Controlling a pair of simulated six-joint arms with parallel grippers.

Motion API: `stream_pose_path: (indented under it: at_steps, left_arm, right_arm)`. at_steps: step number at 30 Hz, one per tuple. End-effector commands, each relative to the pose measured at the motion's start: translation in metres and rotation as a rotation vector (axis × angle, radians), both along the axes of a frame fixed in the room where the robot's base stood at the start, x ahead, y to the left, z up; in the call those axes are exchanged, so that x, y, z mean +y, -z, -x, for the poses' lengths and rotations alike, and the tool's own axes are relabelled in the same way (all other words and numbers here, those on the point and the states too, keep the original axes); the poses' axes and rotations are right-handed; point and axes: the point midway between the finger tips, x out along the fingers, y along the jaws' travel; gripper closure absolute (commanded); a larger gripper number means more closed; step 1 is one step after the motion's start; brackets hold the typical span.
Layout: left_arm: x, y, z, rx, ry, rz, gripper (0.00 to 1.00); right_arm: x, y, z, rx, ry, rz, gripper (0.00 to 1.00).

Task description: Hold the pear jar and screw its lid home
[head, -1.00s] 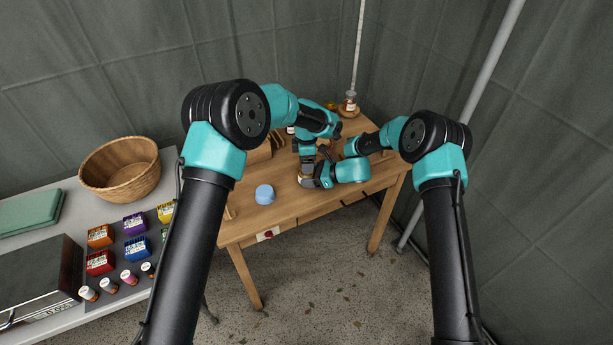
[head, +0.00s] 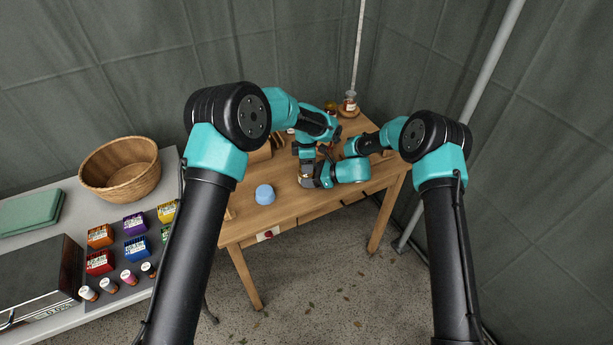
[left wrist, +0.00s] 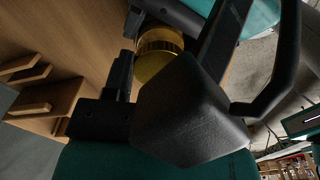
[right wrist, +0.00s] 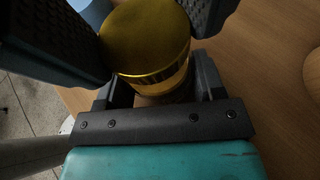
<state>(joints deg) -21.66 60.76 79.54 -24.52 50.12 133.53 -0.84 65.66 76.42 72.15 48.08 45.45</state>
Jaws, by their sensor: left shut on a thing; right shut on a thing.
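The gold lid (right wrist: 145,35) sits on the pear jar (right wrist: 168,97), whose body shows only as a narrow strip below it in the right wrist view. The lid also shows in the left wrist view (left wrist: 158,62), partly covered by gripper parts. My right gripper (right wrist: 165,88) is shut on the jar from the side, below the lid. My left gripper (head: 306,172) comes down from above and is shut on the lid, its dark fingers at both sides of it. In the head view the arms hide most of the jar, so I cannot tell how tightly the lid is seated.
A blue round object (head: 265,194) stands on the wooden table (head: 290,208), left of the grippers. Another jar (head: 350,103) stands at the table's back right. A side table holds a wicker basket (head: 120,170) and several coloured boxes. The table front is mostly clear.

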Motion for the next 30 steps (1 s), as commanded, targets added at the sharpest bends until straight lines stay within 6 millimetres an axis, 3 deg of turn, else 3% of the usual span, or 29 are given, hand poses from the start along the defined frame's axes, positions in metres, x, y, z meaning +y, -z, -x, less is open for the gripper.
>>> stream_pose_path:
  at_steps: [8,18,29,30]
  left_arm:
    - [0.0,-0.0001,-0.0002,-0.001,0.12,0.0,0.76]
    - [-0.0001,0.0002,-0.0002,-0.001,0.505,0.0,0.76]
    - [-0.0001,0.0002,-0.0002,-0.001,0.559,0.0,0.76]
    - [-0.0001,0.0002,-0.0002,-0.001,0.558,0.0,0.47]
  right_arm:
    - [0.0,-0.0001,0.0,0.0,0.0,0.0,1.0]
    - [0.0001,-0.0001,0.0001,0.0,0.0,0.0,1.0]
    - [0.0001,-0.0001,0.0001,0.0,0.0,0.0,1.0]
    - [0.0001,-0.0001,0.0001,0.0,0.0,0.0,1.0]
